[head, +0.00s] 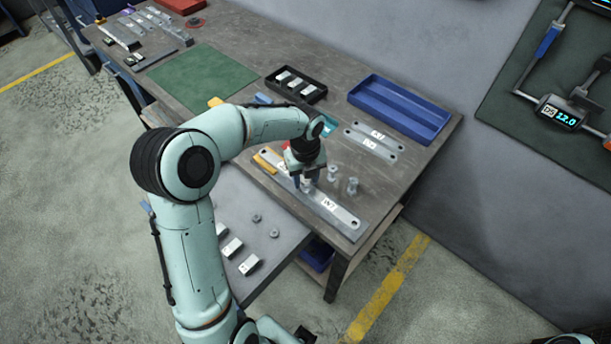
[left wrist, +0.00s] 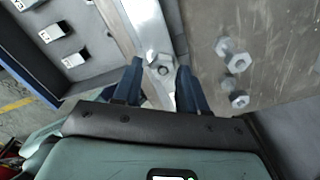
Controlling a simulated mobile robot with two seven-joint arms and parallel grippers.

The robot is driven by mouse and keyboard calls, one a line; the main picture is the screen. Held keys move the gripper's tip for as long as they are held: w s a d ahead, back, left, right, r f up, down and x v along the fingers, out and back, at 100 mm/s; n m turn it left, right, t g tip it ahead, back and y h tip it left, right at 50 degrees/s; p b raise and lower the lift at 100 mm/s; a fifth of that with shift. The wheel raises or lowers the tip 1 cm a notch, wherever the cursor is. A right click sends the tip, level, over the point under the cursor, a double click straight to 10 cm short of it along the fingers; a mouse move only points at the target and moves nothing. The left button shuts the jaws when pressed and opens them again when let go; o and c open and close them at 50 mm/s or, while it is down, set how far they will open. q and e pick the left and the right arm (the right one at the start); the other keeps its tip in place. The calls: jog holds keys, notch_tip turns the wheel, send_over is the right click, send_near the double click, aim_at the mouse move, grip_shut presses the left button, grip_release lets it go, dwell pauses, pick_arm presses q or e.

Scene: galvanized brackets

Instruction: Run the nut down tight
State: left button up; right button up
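A long flat galvanized bar (head: 336,209) with a white label lies along the front edge of the bench. In the left wrist view, a hex nut (left wrist: 160,63) with a round centre sits on this bar (left wrist: 150,25). My left gripper (head: 308,181) points down over the bar. In the left wrist view its two dark blue fingers (left wrist: 159,86) are apart, one either side of the nut's line, and nothing is seen clamped between them. Whether the fingertips touch the nut, I cannot tell.
Two bolts (head: 342,179) stand right of the gripper. A lower grey tray (head: 285,208) holds loose nuts (head: 274,233) and small labelled brackets (head: 249,264). A blue tray (head: 400,108), a black bin (head: 296,85) and two flat bars (head: 374,139) lie behind. The green mat (head: 202,79) is clear.

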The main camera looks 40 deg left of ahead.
pick_arm(q)
jog(key=shift+a, duration=0.1)
jog(key=n, duration=0.6)
jog(key=n+b, duration=0.1)
jog(key=n, duration=0.2)
jog(key=shift+n, duration=0.4)
jog(key=n, duration=0.3)
jog(key=shift+n, duration=0.3)
jog(key=n, duration=1)
jog(key=shift+n+b, duration=0.3)
jog(key=shift+b, duration=0.1)
pick_arm(e)
jog(key=shift+s+f, duration=0.35)
jog(key=shift+f, duration=0.2)
jog(key=shift+s+f, duration=0.35)
jog(key=shift+f, duration=0.2)
pick_arm(q)
grip_shut()
